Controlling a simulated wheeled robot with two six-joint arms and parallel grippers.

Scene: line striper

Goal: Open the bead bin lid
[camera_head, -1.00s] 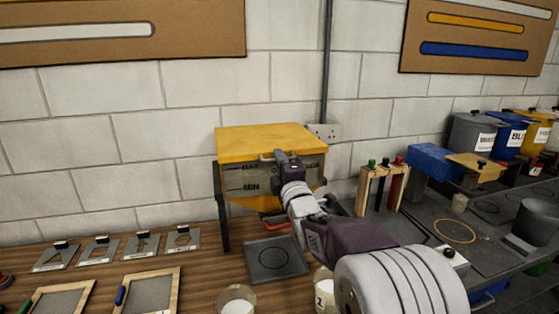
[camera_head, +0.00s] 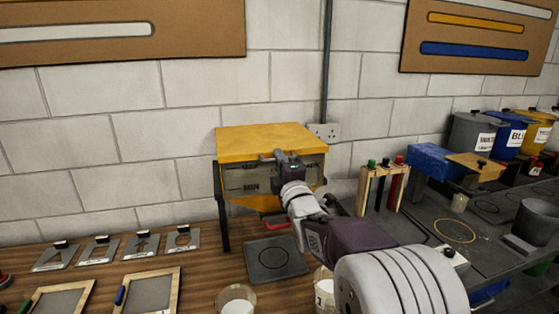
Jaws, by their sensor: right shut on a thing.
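The bead bin (camera_head: 247,181) stands on dark legs at the back of the wooden bench, with a see-through front marked MIN. Its yellow lid (camera_head: 262,141) lies flat across the top and looks closed. My right gripper (camera_head: 283,158) is at the front edge of the lid, shut on the lid's handle (camera_head: 267,157). The gripper and wrist hide part of the bin's front and most of the handle. A red lever (camera_head: 276,225) shows below the bin. My left gripper is not in view.
A grey plate with a ring mark (camera_head: 275,259) lies below the bin. Two white cups (camera_head: 236,300) stand near the front. Flat stencils (camera_head: 98,250) and framed screens (camera_head: 150,292) lie left. A rack of coloured handles (camera_head: 381,187) stands right. A brick wall is close behind.

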